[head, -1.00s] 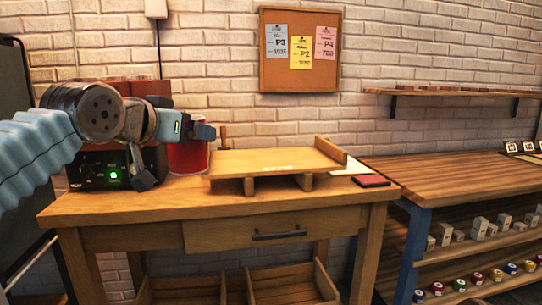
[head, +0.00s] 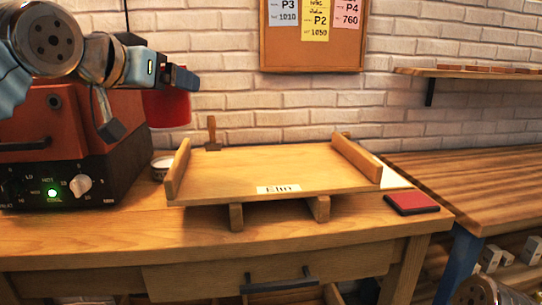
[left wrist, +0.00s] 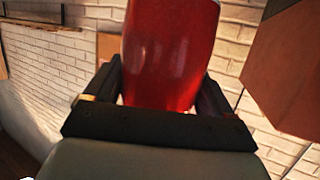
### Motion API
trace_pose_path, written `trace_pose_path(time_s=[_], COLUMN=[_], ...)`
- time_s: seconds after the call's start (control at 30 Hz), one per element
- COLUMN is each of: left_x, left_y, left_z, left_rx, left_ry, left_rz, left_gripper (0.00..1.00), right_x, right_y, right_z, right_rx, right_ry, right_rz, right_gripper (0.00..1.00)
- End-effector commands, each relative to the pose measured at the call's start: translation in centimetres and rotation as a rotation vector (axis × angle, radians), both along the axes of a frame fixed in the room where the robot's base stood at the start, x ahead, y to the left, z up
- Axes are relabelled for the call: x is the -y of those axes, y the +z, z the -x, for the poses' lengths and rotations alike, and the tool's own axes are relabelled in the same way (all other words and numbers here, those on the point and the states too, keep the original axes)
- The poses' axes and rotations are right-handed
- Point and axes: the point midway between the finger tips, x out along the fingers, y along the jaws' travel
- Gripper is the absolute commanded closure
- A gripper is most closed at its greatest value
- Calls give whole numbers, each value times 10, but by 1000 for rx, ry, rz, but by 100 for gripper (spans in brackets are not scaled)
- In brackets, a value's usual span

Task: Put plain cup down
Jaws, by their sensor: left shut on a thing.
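A plain red cup (head: 168,108) is at the upper left of the head view, partly hidden by my left gripper (head: 148,103). My left gripper is shut on the cup and holds it above the back of the table, beside the red machine. In the left wrist view the cup (left wrist: 170,50) stands between the two dark fingers (left wrist: 160,95). A wooden tray stand (head: 265,172) with raised side rails and a label reading "Elin" stands on the table, right of the cup. Its top is empty. My right gripper is not in view.
The red machine (head: 50,125) with a green light fills the table's left. A second table (head: 480,185) adjoins.

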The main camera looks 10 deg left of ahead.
Motion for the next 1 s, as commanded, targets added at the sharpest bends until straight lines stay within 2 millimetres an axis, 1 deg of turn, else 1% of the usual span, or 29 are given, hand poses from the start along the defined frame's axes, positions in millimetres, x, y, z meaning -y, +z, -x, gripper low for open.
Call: trace_pose_path(time_s=[0.07,0.17,0.37,0.4,0.5,0.6,0.77,0.9,1.0], left_x=[3,13,41,46,53,58,62,71,69], left_y=[-2,-11,-36,-40,-62,-74,-84,-104,-122], left_z=[-5,-21,-70,-80,-93,-102,-109,-123,-121], left_rx=[0,-3,-4,-3,-3,0,1,-3,-1], left_ry=[-1,-3,-4,-4,-2,-1,-1,-3,-1], left_rz=[-1,-2,-1,-2,-2,-1,0,-2,-2], left_gripper=[57,57,57,57,57,57,57,57,57], right_x=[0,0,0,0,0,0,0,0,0], right_y=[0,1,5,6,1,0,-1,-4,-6], right_z=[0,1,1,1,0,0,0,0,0], right_rx=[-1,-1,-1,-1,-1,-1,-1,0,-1], right_ry=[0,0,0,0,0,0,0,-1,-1], right_rz=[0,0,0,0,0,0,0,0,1], right_gripper=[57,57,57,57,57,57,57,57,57])
